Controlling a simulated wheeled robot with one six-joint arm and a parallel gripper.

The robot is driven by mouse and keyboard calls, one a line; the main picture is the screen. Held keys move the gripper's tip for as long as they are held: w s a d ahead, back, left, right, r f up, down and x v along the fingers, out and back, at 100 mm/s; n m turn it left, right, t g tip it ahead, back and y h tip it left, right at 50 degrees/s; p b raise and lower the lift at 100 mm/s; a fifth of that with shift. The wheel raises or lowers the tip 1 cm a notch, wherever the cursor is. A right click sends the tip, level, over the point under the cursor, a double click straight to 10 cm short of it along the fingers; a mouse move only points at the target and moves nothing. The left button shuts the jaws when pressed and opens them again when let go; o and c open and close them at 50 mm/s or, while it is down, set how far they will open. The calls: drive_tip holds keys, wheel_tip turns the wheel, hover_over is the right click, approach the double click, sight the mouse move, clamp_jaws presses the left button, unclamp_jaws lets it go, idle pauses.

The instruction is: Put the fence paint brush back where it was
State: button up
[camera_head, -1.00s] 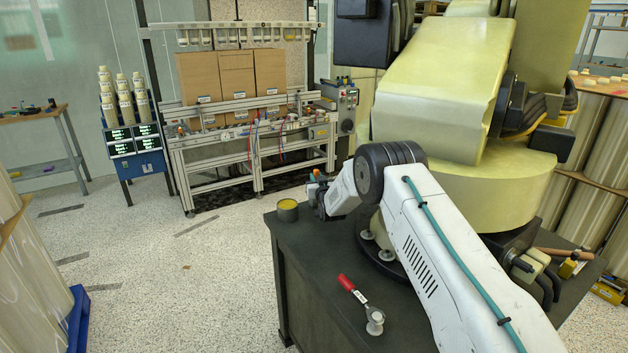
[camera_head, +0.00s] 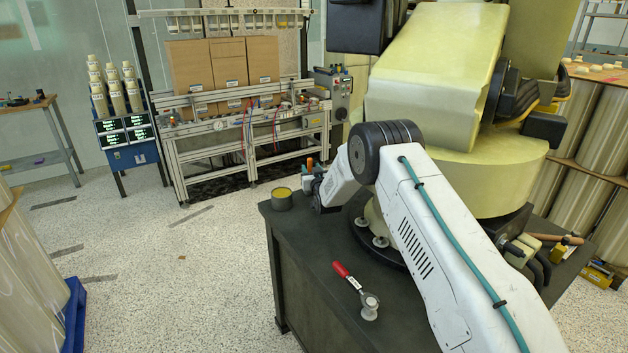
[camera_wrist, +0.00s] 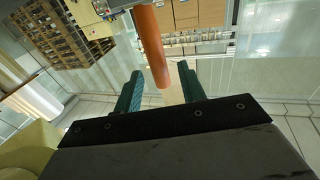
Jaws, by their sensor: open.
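My gripper (camera_wrist: 155,92) is open, its two green fingers apart. An orange, round handle-like bar (camera_wrist: 150,45) reaches into the space between them in the wrist view, with a gap on each side visible. In the head view a small orange tip (camera_head: 310,163) shows by my gripper (camera_head: 307,174), beyond the tin. I cannot tell whether this is the fence paint brush; no bristles show. A round tin with yellow contents (camera_head: 281,199) stands on the dark table top (camera_head: 310,245), just left of my gripper.
A red-handled tool with a pale round end (camera_head: 355,289) lies on the table top. A wooden-handled tool (camera_head: 555,238) lies at the right, beyond my arm. A large yellow machine body stands behind my arm.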

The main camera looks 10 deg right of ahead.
drive_tip(key=s, duration=0.9)
drive_tip(key=shift+s+f, duration=0.25)
drive_tip(key=shift+s, duration=0.1)
drive_tip(key=shift+d, duration=0.1)
drive_tip(key=s+a+r+m+g+y, duration=0.1)
drive_tip(key=s+a+r+g, duration=0.2)
drive_tip(key=s+r+g, duration=0.35)
drive_tip(key=s+a+r+g+y, duration=0.1)
drive_tip(key=s+a+r+g, duration=0.25)
drive_tip(key=r, duration=0.55)
drive_tip(key=s+d+r+n+g, duration=0.1)
drive_tip(key=s+r, duration=0.3)
drive_tip(key=s, duration=0.5)
drive_tip(key=s+r+g, duration=0.2)
drive_tip(key=s+r, duration=0.3)
drive_tip(key=s, duration=0.3)
drive_tip(key=s+d+g+h, duration=0.1)
drive_tip(key=s+d+g, duration=0.1)
drive_tip(key=s, duration=1.5)
drive_tip(key=s+d+f+g+h, duration=0.1)
drive_tip(key=s+d, duration=0.4)
drive_tip(key=s, duration=1.3)
drive_tip(key=shift+g, duration=0.6)
